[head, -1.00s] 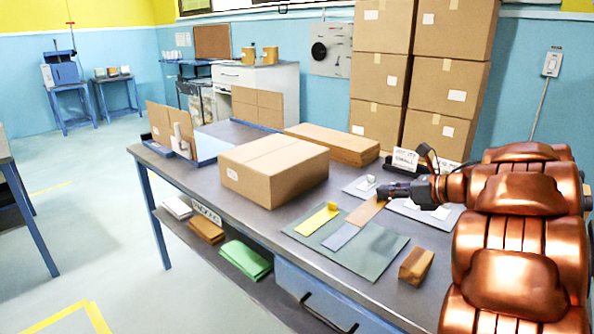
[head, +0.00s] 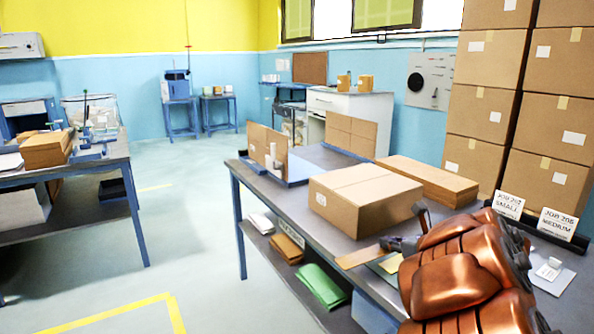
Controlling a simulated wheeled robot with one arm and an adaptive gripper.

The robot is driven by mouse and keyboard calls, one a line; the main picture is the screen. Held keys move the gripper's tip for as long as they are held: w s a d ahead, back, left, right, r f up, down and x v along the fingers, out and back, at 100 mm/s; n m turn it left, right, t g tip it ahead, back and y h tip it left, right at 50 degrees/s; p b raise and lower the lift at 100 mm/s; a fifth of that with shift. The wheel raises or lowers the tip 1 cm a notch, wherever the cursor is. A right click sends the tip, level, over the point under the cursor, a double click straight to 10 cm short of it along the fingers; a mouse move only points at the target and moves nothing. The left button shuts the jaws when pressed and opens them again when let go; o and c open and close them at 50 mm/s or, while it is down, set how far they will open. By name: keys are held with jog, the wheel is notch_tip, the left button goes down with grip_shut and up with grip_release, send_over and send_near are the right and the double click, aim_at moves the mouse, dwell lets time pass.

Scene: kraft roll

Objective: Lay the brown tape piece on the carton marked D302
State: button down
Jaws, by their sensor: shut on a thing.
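My gripper (head: 388,244) is shut on one end of the brown tape piece (head: 357,257). The flat strip sticks out to the left of the fingers, in front of the carton and near the table's front edge. It looks held above the table, but its exact height is hard to tell. A closed brown carton (head: 345,211) stands on the grey table just behind the strip, apart from it in the picture. The carton has a small white label (head: 320,198) on its left side, too small to read. My arm hides most of the green mat.
Flat stacked cardboard (head: 430,180) lies behind the carton. Tall stacked boxes (head: 520,120) and job signs (head: 508,204) stand at the right. A blue-edged stand with cardboard (head: 270,150) is at the table's left end.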

aim_at(374, 250)
jog(key=shift+m+h, duration=0.4)
jog(key=a, duration=0.2)
jog(key=a+f, duration=0.1)
jog(key=shift+a+f, duration=0.15)
jog(key=shift+a, duration=0.25)
jog(key=shift+s+a+m+t+h, duration=0.2)
jog(key=shift+a+m+t+h, duration=0.2)
jog(key=shift+a, duration=0.3)
notch_tip(374, 250, up, 22)
jog(key=m+h+p, duration=0.7)
jog(key=h+p, duration=0.1)
jog(key=p, duration=1.4)
jog(key=shift+d, duration=0.1)
